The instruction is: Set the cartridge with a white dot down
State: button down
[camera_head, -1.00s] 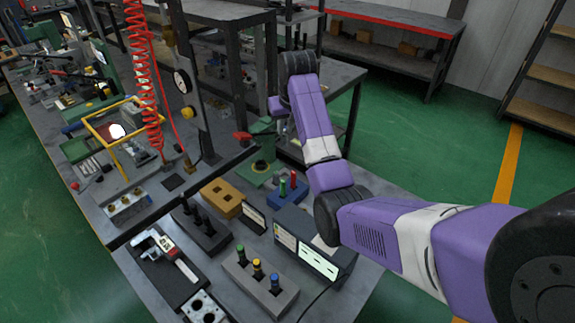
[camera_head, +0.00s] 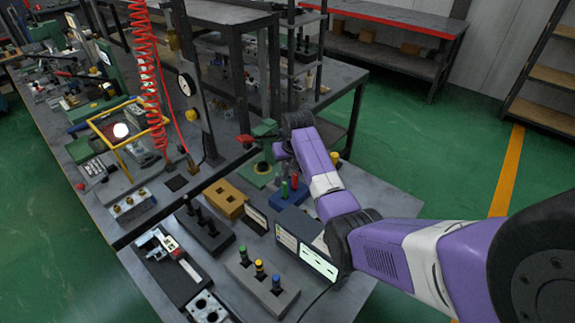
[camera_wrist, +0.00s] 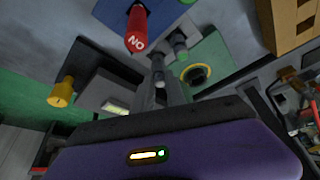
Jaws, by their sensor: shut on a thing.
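My gripper (camera_head: 281,149) is small and partly hidden by my wrist in the head view, in front of a green fixture (camera_head: 258,178). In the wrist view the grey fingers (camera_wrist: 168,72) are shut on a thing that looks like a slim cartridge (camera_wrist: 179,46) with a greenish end. No white dot can be made out on it. A blue block (camera_head: 287,199) below holds a green cartridge (camera_head: 284,189) and a red cartridge (camera_head: 294,182). The red one shows the letters "NO" in the wrist view (camera_wrist: 137,28).
A grey rack (camera_head: 245,283) holds green, yellow and blue-topped cartridges. A black rack (camera_head: 212,240) holds dark ones. A yellow block (camera_head: 225,199) with square holes and a screen unit (camera_head: 318,262) stand close by. A yellow knob (camera_head: 335,157) shows behind my arm.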

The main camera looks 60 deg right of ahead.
jog(key=shift+s+a+f, duration=0.25)
jog(key=shift+s+f, duration=0.05)
jog(key=shift+f, duration=0.4)
jog(key=c, duration=1.4)
grip_release()
jog(key=shift+f, duration=0.1)
jog(key=shift+o, duration=0.2)
jog(key=shift+w+d+r, duration=0.1)
jog(key=shift+r, duration=0.15)
jog(key=shift+r, duration=0.1)
jog(key=shift+r, duration=0.25)
jog(key=v, duration=1.1)
jog(key=shift+r+b, duration=0.25)
jog(key=shift+b, duration=0.1)
